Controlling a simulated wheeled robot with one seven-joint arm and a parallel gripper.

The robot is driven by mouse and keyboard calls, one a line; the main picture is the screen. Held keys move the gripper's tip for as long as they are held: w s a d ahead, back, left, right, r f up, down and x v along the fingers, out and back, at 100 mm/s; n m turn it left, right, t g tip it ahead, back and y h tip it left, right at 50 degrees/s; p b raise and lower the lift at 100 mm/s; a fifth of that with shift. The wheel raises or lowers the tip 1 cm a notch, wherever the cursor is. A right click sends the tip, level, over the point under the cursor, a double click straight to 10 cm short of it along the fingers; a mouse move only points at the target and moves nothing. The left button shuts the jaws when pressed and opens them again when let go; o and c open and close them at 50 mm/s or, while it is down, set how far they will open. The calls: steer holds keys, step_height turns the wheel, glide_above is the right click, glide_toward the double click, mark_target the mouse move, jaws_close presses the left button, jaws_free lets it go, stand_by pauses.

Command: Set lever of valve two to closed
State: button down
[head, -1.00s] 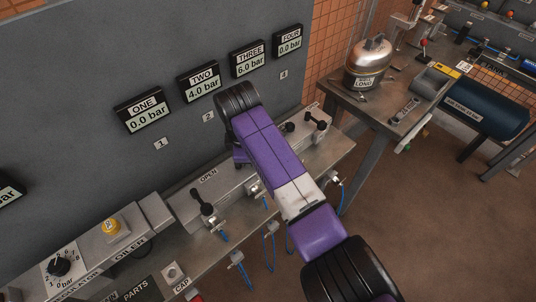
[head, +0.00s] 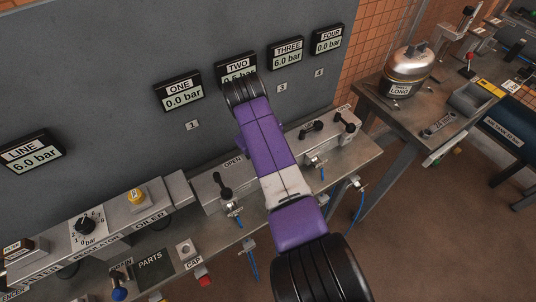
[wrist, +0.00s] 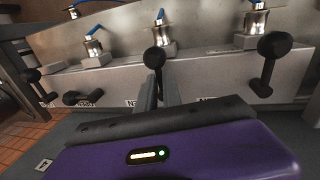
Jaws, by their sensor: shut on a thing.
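The lever of valve two (wrist: 157,61) is black with a round knob, at the middle of the wrist view. My gripper (wrist: 158,92) is shut on this lever, one grey finger on each side below the knob. The lever stands roughly upright in that view, much like the valve one lever (wrist: 268,65) to its right. In the head view my purple arm hides valve two and the gripper. The gauge of valve two (head: 236,68) is partly covered by my arm; it seems to read about 0.5 bar.
The valve one lever also shows in the head view (head: 223,187). The valve three lever (head: 311,127) lies sideways, close to the valve four lever (head: 345,122). Gauge three (head: 286,54) reads 6.0 bar; the line gauge (head: 34,152) reads 6.0 bar. A side table with a tank (head: 408,70) stands right.

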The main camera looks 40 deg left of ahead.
steer(key=shift+s+m, duration=0.15)
steer(key=shift+m, duration=0.35)
steer(key=c, duration=1.5)
jaws_free()
steer(key=shift+a, duration=0.1)
steer(key=shift+r, duration=0.1)
step_height(320, 180, up, 8)
steer(key=s, duration=0.1)
steer(key=shift+s+a+f+b, duration=0.15)
steer(key=shift+a+f+b, duration=0.15)
steer(key=shift+b, duration=0.15)
